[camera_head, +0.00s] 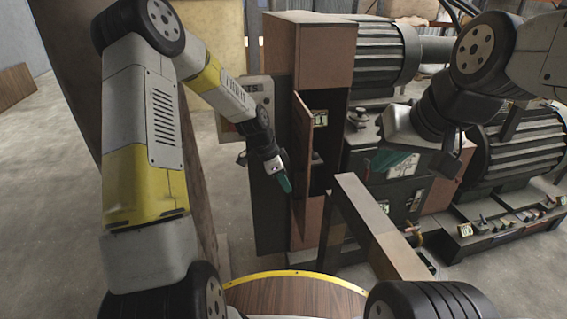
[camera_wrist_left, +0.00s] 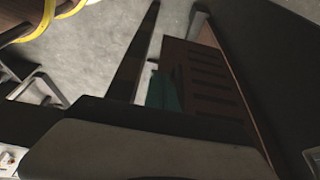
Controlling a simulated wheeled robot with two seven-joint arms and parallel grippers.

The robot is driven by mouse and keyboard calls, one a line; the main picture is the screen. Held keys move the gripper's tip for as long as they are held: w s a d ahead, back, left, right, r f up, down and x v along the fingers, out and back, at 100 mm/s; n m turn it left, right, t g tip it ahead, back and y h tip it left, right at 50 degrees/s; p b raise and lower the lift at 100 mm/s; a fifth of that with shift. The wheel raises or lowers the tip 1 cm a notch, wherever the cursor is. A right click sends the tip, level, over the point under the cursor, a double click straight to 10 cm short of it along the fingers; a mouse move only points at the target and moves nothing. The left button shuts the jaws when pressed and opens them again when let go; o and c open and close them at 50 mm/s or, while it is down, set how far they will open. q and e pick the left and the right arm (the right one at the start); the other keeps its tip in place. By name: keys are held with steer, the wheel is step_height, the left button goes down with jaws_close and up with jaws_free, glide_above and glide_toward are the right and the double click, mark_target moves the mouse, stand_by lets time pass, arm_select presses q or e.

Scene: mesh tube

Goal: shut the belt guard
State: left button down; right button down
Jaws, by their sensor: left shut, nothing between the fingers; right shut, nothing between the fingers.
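The belt guard looks like a brown hinged door (camera_head: 301,175) on the tall brown cabinet in the middle of the head view. It stands ajar, seen nearly edge-on, with a dark opening to its right. In the left wrist view a brown slatted panel (camera_wrist_left: 208,88), probably the same guard, lies just right of the teal fingertips. My left gripper (camera_head: 286,184) is shut and empty, its teal tips in front of the door's left side; I cannot tell whether they touch. My right gripper (camera_head: 398,163) is shut and empty, over the dark machine front on the right.
A brown beam frame (camera_head: 362,205) stands in front of the opening, to the right. Ribbed motors (camera_head: 375,58) stand behind and at far right. A yellow-edged round wooden surface (camera_head: 295,295) is at the bottom. Grey floor (camera_head: 50,190) is clear at left.

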arm_select(q)
steer(key=d, duration=0.3)
steer(key=w+d+f, duration=0.1)
steer(key=shift+w+d, duration=0.1)
steer(key=shift+d, duration=0.05)
